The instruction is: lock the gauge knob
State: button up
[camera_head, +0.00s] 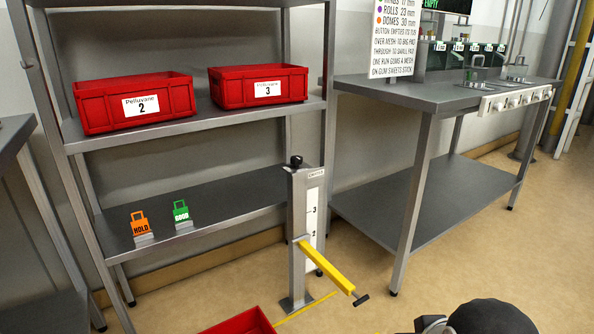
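The gauge is a grey upright post (297,220) on a floor plate, in front of the shelf. It has a white scale (313,222) with the marks 2 and 3 showing. A small black knob (296,161) sits on top of the post; whether it is locked cannot be told. A yellow arm (328,267) sticks out from the post just below the 2 mark, slanting down to the right, with a black handle (361,299) at its end. A dark rounded part of my arm shows at the bottom right edge. My gripper cannot be made out.
Red bins labelled 2 (135,101) and 3 (258,85) stand on the upper shelf. Orange HOLD (140,224) and green GOOD (181,212) tags are on the lower shelf. A red bin (240,322) is on the floor. A workbench (405,93) stands right; floor between is clear.

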aim_at(296, 161)
jog(key=i+j, duration=0.15)
jog(key=i, duration=0.45)
jog(key=i+j, duration=0.15)
jog(key=i, duration=0.4)
jog(key=u, duration=0.05)
